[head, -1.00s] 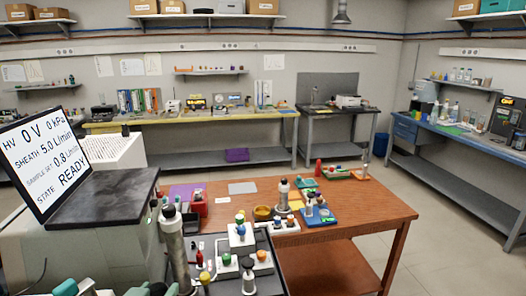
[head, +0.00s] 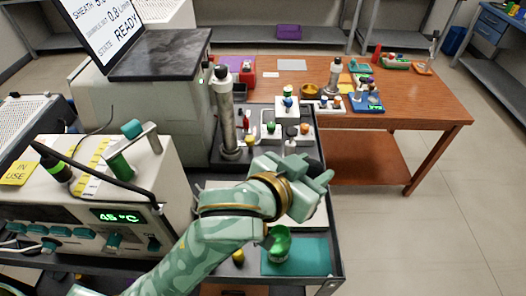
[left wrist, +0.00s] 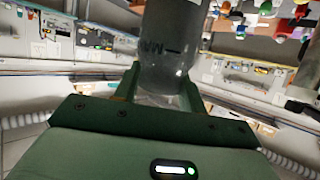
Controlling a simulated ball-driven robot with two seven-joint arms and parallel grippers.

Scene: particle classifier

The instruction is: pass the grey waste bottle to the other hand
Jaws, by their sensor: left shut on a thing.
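My left gripper (head: 312,182) reaches over the dark cart from the lower left in the head view. It is shut on the grey waste bottle (left wrist: 172,45), which fills the top middle of the left wrist view between the two green fingers. The bottle is grey and see-through, with part of dark lettering showing. In the head view the gripper hides most of it; a dark end (head: 315,167) shows beside the fingers. My right gripper is not in view.
A metal cylinder (head: 226,120) stands on the cart behind my arm, near small coloured bottles. A heater box with a green display (head: 118,215) is at left. Floor at right is clear.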

